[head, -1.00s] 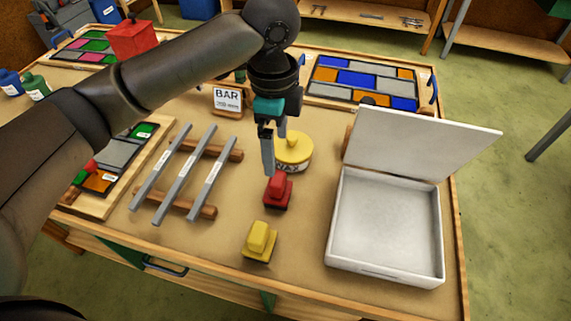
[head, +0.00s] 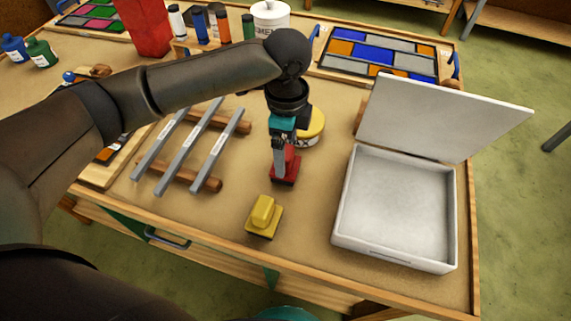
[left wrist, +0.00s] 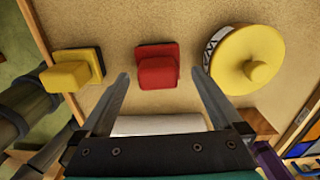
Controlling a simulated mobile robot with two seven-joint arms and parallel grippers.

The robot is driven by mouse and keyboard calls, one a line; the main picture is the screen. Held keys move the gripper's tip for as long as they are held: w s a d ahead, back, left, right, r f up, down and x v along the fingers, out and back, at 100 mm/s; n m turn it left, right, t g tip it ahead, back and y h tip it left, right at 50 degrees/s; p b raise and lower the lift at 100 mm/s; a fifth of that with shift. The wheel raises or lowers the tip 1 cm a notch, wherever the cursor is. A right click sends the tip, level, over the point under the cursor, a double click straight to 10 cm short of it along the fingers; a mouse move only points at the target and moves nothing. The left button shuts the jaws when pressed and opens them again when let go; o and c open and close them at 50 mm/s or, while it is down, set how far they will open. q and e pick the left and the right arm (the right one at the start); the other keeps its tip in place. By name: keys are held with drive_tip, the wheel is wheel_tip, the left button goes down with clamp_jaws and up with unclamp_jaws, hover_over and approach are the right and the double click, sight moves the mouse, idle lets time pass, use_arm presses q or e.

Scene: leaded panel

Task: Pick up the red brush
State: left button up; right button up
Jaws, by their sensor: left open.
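The red brush (head: 289,168) stands on the worktable, partly hidden in the head view by my left gripper (head: 281,165). In the left wrist view the red brush (left wrist: 157,70) lies ahead, between the two finger lines. My left gripper (left wrist: 160,82) is open, with one finger on each side of the brush. I cannot tell how far the fingertips reach down beside it. My right gripper does not show.
A yellow brush (head: 264,215) stands in front of the red one. A yellow round tin (head: 313,124) stands close behind it. An open white box (head: 341,226) is to the right. Several grey bars (head: 181,152) lie on wooden rests to the left.

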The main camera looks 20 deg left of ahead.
use_arm(q)
wheel_tip(320, 180, down, 4)
drive_tip(key=shift+s+f+b, duration=0.1)
drive_tip(key=shift+s+b, duration=0.05)
drive_tip(key=shift+b, duration=0.3)
drive_tip(key=shift+c, duration=0.2)
drive_tip(key=c, duration=1.3)
drive_tip(key=shift+r, duration=0.25)
wheel_tip(320, 180, up, 20)
drive_tip(key=p, duration=0.4)
drive_tip(key=shift+f+p, duration=0.1)
drive_tip(key=shift+p, duration=0.25)
